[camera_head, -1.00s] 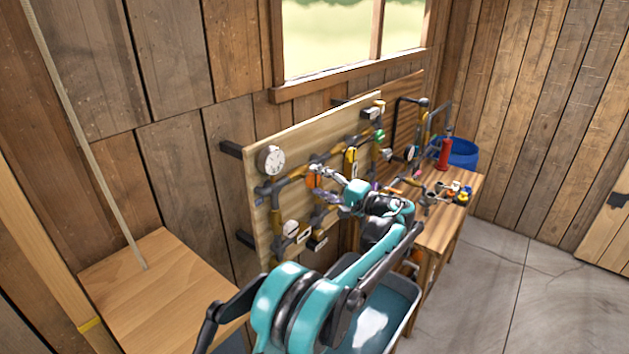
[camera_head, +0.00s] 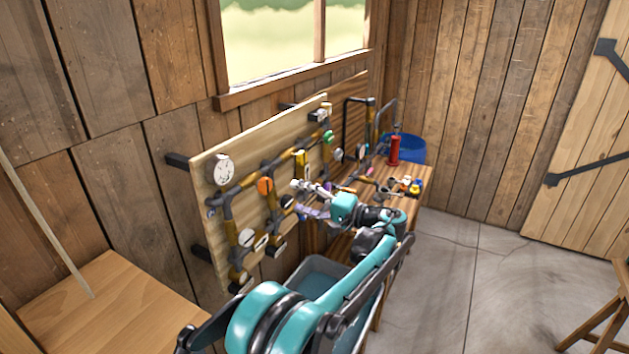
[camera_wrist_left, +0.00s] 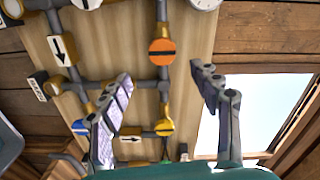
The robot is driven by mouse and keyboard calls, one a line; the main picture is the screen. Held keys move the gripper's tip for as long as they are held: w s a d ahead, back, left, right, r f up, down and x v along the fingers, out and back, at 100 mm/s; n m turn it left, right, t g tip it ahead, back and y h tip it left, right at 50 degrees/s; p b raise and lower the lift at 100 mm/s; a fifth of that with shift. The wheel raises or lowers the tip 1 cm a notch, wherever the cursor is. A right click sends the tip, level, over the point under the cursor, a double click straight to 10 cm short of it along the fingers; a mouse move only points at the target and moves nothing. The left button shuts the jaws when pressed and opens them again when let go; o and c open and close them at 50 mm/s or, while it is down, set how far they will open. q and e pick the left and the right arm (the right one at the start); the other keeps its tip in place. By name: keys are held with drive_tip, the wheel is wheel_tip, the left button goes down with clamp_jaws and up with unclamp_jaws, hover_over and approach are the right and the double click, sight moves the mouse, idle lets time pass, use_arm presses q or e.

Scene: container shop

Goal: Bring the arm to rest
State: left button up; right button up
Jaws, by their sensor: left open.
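My left arm comes up from the bottom of the head view. Its left gripper (camera_head: 300,200) is open and empty in front of the wooden pipe panel (camera_head: 207,170). In the wrist view the fingers of the left gripper (camera_wrist_left: 163,80) stand wide apart with nothing between them. The round orange valve (camera_head: 265,186) is left of the fingertips in the head view, apart from them. In the wrist view the orange valve (camera_wrist_left: 161,51) shows beyond the fingertips, against the panel. My right gripper is in neither view.
A white gauge (camera_head: 223,169) and several valves sit on the panel's pipes. A grey-blue bin (camera_head: 318,277) stands below my arm. A workbench (camera_head: 405,205) with loose parts, a red cylinder (camera_head: 394,150) and a blue barrel (camera_head: 411,149) are behind. Floor at the right is largely clear.

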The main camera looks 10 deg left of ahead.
use_arm(q)
drive_tip(key=s+a+f+h+b, duration=0.4)
drive_tip(key=s+a+f, duration=0.15)
drive_tip(key=s, duration=0.25)
drive_tip(key=s+a+f+h+b, duration=0.3)
drive_tip(key=s+a+f+h, duration=0.1)
drive_tip(key=s+f, duration=0.3)
drive_tip(key=s+d+f+n+h+b, duration=0.1)
drive_tip(key=s+d+f+h+b, duration=0.2)
drive_tip(key=s+f, duration=0.6)
drive_tip(key=s+d+f+n+t+h+b, duration=0.1)
drive_tip(key=s+d+f+h+b, duration=0.2)
drive_tip(key=s+f, duration=0.7)
drive_tip(key=s+h+b, duration=0.1)
drive_tip(key=h, duration=0.1)
drive_tip(key=shift+d+h+b, duration=0.4)
